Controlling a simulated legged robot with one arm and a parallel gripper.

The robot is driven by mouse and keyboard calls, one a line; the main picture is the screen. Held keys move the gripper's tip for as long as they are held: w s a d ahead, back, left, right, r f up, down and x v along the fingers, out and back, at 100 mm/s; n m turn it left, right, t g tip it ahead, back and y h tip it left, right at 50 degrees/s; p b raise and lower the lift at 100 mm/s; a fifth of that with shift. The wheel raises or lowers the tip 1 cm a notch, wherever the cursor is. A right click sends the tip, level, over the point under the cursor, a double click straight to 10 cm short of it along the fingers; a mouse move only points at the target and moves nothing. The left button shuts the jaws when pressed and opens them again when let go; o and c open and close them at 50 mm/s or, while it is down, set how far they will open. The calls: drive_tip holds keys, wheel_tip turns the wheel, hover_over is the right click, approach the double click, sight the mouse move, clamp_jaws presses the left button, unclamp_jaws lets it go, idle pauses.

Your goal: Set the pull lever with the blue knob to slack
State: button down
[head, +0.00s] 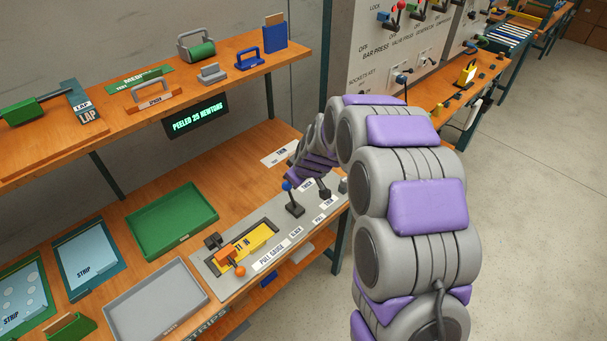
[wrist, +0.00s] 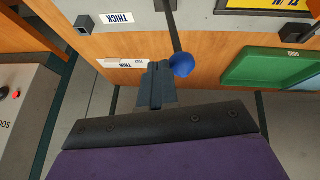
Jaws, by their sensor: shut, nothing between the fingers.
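The pull lever's blue knob (head: 287,186) tops a dark rod on a black base (head: 295,210), set in the grey gauge plate on the bench. The SLACK label (head: 296,232) and PULL label (head: 318,219) lie in front of it. In the wrist view the blue knob (wrist: 181,65) is just right of the tips of my gripper (wrist: 156,85). The jaws are shut and hold nothing. They are very close to the knob; I cannot tell whether they touch it. In the head view my arm's purple and grey links hide most of the gripper.
The yellow pull gauge (head: 252,243) with an orange knob (head: 240,271) sits left of the lever. A green tray (head: 172,222) and a grey tray (head: 155,302) stand further left. A shelf (head: 165,115) with tools overhangs the back. A grey control panel stands behind my arm.

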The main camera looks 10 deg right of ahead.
sight(288, 187)
drive_tip(key=shift+s+a+f, duration=0.1)
drive_tip(key=shift+s+a, duration=0.55)
drive_tip(key=shift+a, duration=0.35)
drive_tip(key=shift+s+a+f, duration=0.15)
drive_tip(key=shift+s+f, duration=0.15)
drive_tip(key=shift+s, duration=0.05)
